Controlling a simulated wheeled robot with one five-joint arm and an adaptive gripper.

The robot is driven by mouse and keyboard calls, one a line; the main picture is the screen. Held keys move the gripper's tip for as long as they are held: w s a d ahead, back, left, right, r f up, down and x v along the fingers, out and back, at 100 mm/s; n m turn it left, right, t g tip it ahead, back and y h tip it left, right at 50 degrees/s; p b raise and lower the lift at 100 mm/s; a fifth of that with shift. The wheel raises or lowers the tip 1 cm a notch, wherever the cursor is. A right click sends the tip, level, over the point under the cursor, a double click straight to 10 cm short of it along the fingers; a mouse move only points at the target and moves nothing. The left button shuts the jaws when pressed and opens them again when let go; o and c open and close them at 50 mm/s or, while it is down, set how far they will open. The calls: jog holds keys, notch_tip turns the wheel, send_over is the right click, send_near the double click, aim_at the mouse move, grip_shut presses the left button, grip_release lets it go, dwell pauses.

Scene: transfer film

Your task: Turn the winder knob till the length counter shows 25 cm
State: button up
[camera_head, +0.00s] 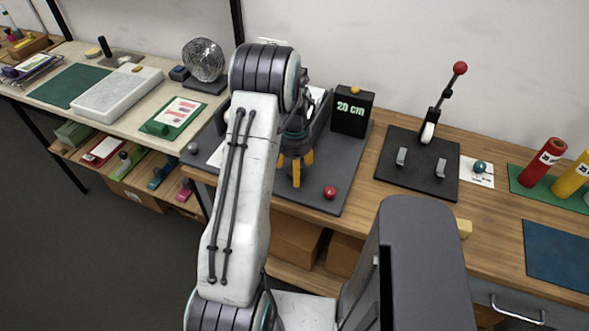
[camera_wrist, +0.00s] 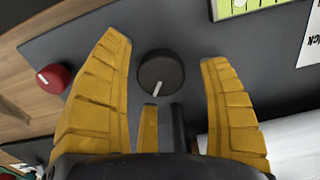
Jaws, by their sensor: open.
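The length counter (camera_head: 352,110) is a black box on the winder's dark base, and its green digits read 20 cm in the head view. The winder knob (camera_wrist: 161,73) is a dark round knob with a white pointer line, seen in the wrist view between and just beyond my fingertips. In the head view the knob is hidden by my arm and gripper. My gripper (camera_head: 296,170) has yellow fingers and points down over the winder base (camera_head: 346,165). In the wrist view my gripper (camera_wrist: 165,50) is open, with the fingers apart on either side of the knob and no clear contact.
A lever press (camera_head: 428,134) with a red-balled handle stands to the right.

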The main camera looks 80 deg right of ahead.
jog(key=shift+f, duration=0.65)
jog(key=shift+c, duration=0.3)
jog(key=shift+f, duration=0.1)
jog(key=c, duration=1.1)
